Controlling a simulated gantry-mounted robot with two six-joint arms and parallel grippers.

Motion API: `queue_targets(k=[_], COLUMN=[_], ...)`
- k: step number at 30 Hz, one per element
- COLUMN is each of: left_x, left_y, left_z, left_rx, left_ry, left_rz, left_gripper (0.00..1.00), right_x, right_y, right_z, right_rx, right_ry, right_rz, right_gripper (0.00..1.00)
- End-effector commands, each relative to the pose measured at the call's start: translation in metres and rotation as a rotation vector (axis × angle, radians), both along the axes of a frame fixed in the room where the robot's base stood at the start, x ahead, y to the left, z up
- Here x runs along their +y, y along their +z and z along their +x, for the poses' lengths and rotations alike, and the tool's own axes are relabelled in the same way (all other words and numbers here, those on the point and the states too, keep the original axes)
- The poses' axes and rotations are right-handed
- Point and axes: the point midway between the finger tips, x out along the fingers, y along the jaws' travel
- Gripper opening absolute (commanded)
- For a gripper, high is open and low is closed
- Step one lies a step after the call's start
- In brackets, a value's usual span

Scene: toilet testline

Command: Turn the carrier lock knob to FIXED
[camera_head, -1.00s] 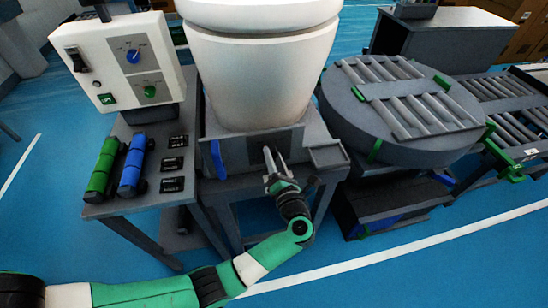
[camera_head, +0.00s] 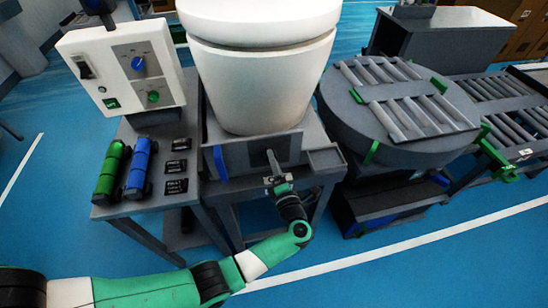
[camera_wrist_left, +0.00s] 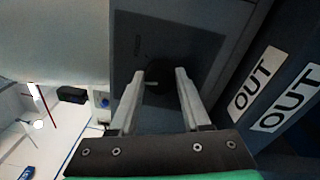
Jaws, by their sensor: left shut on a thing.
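The toilet (camera_head: 262,80) stands upright on its grey carrier (camera_head: 236,156). A dark grey knob (camera_head: 273,161) projects from the carrier's front face. My left gripper (camera_head: 276,177) reaches it from the front and is shut on it. In the left wrist view the two fingers (camera_wrist_left: 163,82) lie on either side of the dark knob (camera_wrist_left: 188,90), which is poorly lit. I cannot read any FIXED marking or the knob's exact setting. My right gripper is not in view.
Left stands a control box (camera_head: 120,68) with a blue and a green dial, above a side table holding a green cylinder (camera_head: 112,170) and a blue cylinder (camera_head: 138,166). A round roller turntable (camera_head: 385,148) is at right. White OUT labels (camera_wrist_left: 293,97) show in the left wrist view. Floor in front is open.

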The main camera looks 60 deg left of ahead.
Motion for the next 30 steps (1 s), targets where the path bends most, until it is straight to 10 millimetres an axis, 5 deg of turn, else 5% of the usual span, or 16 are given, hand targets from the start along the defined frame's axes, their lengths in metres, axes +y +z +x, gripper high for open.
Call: queue_targets(k=[30], left_x=[0.001], left_y=[-0.002], left_z=[-0.001], left_rx=[0.783], left_ry=[0.001], left_rz=[0.326], left_gripper=[0.00], right_x=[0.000], right_y=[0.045], right_z=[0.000], right_rx=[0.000], right_ry=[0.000], right_rz=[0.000], right_gripper=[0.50])
